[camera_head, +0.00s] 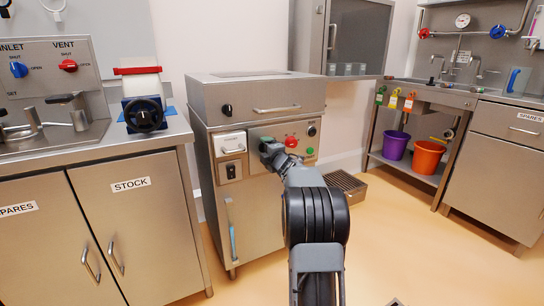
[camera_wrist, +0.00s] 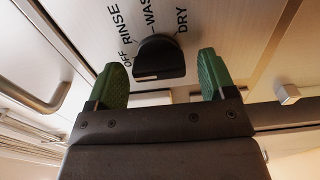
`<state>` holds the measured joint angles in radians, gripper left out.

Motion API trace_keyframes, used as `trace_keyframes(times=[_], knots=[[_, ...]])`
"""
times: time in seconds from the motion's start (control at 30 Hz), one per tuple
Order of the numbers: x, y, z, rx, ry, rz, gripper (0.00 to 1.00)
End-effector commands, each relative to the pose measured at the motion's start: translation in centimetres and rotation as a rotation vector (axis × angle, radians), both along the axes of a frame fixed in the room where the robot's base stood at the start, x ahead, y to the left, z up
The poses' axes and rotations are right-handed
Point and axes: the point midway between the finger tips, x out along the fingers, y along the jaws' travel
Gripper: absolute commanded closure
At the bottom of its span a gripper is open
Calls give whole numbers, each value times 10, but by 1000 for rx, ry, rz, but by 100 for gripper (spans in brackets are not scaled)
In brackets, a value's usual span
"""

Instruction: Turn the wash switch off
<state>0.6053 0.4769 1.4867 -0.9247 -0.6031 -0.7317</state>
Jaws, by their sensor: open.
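The wash switch (camera_wrist: 160,57) is a black rotary knob on a pale metal panel in the wrist view. OFF, RINSE, WASH and DRY are printed around it, partly cut off by the frame's top. I cannot tell for sure which mark it points to. My gripper (camera_wrist: 160,68) is open, with one green fingertip on each side of the knob and visible gaps to both. In the head view my gripper (camera_head: 270,150) is at the front panel of the steel machine (camera_head: 258,210) and seems to hide the knob.
A red knob (camera_head: 291,142), a black knob (camera_head: 311,131) and a green button (camera_head: 309,151) sit right of my gripper on the panel. A bar handle (camera_wrist: 50,100) shows at left in the wrist view.

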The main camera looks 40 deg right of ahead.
Motion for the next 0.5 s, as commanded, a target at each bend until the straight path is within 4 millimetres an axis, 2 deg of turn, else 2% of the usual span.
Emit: trace_keyframes(times=[0.17, 0.5], knots=[[-24, 3, 2, 0, 0, -2, 23], [-92, 12, 3, 0, 0, -3, 23]])
